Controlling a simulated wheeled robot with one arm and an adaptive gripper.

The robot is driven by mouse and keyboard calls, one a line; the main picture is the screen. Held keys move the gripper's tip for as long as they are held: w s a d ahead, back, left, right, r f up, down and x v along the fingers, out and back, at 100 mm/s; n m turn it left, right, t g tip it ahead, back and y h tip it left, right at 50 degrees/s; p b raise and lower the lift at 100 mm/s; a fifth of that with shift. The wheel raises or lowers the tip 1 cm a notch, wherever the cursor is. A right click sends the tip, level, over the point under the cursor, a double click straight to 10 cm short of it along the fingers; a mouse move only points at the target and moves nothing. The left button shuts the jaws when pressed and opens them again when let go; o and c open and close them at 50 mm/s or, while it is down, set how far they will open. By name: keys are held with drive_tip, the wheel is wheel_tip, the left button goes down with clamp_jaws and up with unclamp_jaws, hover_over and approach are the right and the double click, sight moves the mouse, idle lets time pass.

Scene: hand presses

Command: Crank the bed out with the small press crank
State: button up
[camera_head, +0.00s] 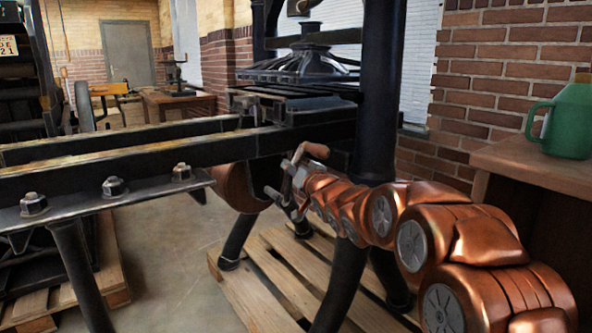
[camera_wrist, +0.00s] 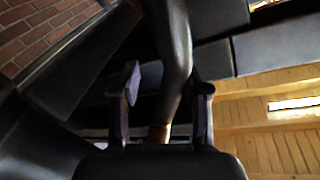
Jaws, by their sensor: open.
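The press crank (camera_head: 297,160) is on the near side of the press, below the rails, with a wooden handle (camera_head: 317,150). My gripper (camera_head: 286,184) is at the crank, at the end of my copper arm, and is partly hidden. In the wrist view its fingers (camera_wrist: 165,84) are open, one on each side of a dark curved bar (camera_wrist: 172,50) that looks like the crank arm. A brown wooden end (camera_wrist: 158,133) shows low between the fingers. I cannot tell whether either finger touches the bar. The bed (camera_head: 300,100) lies under the platen (camera_head: 305,72).
Long dark rails (camera_head: 130,158) run left from the press and look clear. The press stands on a wooden pallet (camera_head: 262,285). A dark upright (camera_head: 378,90) is close to my arm.

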clamp_jaws()
drive_tip(key=shift+s+a+n, duration=0.1)
drive_tip(key=shift+a+n, duration=0.15)
drive_tip(key=shift+n, duration=0.05)
idle(0.7)
